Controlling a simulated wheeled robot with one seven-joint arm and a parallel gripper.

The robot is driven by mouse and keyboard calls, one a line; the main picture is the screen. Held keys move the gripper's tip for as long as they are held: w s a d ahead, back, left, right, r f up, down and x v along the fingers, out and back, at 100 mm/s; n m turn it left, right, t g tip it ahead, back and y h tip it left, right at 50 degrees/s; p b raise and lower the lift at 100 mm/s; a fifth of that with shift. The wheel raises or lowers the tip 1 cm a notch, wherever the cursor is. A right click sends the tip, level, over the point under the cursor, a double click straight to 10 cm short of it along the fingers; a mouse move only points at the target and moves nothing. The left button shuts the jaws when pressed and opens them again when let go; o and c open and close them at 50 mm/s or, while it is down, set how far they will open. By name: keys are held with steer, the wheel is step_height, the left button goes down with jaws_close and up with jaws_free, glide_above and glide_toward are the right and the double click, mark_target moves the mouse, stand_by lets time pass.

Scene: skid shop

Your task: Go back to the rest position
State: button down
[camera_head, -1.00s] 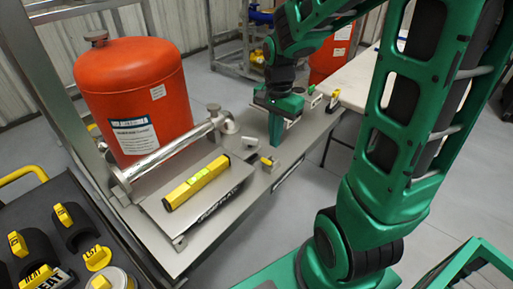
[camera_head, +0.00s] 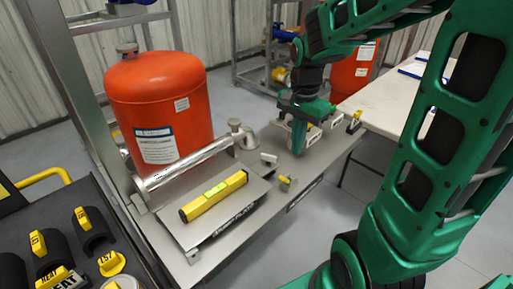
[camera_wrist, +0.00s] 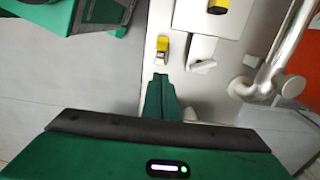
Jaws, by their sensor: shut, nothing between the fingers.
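My green gripper (camera_head: 299,138) points down over the far right part of the grey skid deck (camera_head: 342,147). Its fingers are together with nothing between them. In the wrist view the shut fingers (camera_wrist: 160,98) show above the deck, just below a small yellow-tagged valve (camera_wrist: 162,46). That valve also shows in the head view (camera_head: 288,181), nearer the camera than the gripper. I cannot tell whether the fingertips touch the deck or anything on it.
A yellow level (camera_head: 214,196) lies on a grey box. A dark tray (camera_head: 60,212) with yellow-tagged parts is at lower left. A white table (camera_head: 405,95) stands at right. Grey floor lies between.

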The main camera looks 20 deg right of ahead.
steer(key=shift+s, duration=0.1)
steer(key=s+d+n, duration=0.2)
steer(key=s+n, duration=0.1)
steer(key=s, duration=0.6)
steer(key=s+d+r+n, duration=0.1)
steer(key=s+n, duration=0.3)
steer(key=s, duration=0.5)
steer(key=shift+s+d+n, duration=0.3)
steer(key=shift+s+d, duration=0.05)
steer(key=shift+d, duration=0.55)
steer(key=shift+w+f, duration=0.2)
steer(key=shift+w, duration=0.4)
